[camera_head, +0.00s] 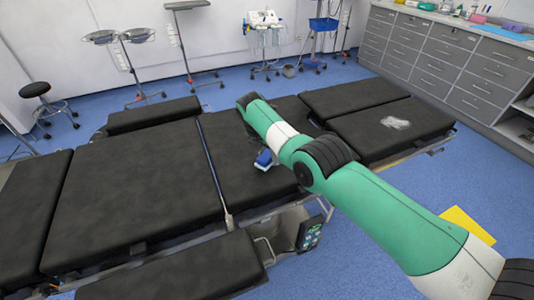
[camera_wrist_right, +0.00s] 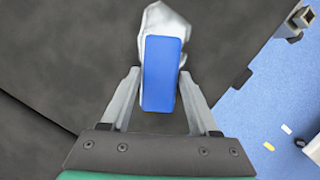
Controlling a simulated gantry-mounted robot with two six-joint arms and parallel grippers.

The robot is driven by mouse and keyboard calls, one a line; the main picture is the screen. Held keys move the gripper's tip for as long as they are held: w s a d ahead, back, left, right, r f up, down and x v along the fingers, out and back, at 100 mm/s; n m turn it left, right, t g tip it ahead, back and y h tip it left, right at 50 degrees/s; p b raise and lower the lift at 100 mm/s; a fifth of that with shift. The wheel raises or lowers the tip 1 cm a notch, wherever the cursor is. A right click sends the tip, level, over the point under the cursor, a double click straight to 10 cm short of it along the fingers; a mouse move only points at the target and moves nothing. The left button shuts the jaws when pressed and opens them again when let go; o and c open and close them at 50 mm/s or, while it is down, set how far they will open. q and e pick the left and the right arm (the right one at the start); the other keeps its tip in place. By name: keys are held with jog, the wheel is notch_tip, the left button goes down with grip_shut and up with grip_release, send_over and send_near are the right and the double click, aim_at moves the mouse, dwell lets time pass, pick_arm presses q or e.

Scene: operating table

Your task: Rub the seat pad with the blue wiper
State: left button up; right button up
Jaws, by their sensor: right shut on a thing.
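The blue wiper (camera_head: 264,158) is a small blue block, held just below my green right arm in the head view. In the right wrist view, my right gripper (camera_wrist_right: 160,80) is shut on the blue wiper (camera_wrist_right: 160,65), with one finger on each side. Crumpled pale material (camera_wrist_right: 165,18) shows at the wiper's far end. The black pad under the wiper, which looks like the seat pad (camera_head: 238,190), is a middle section of the operating table. I cannot tell whether the wiper touches it. My left gripper is not in view.
A crumpled clear-white piece (camera_head: 396,122) lies on the right pad. A thin rod or strap (camera_head: 212,170) crosses the table left of the wiper. A control panel (camera_head: 310,234) hangs at the near edge. A yellow item (camera_head: 466,224) shows beyond my arm.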

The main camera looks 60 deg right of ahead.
jog(key=shift+f+b, duration=0.5)
jog(key=shift+f, duration=0.15)
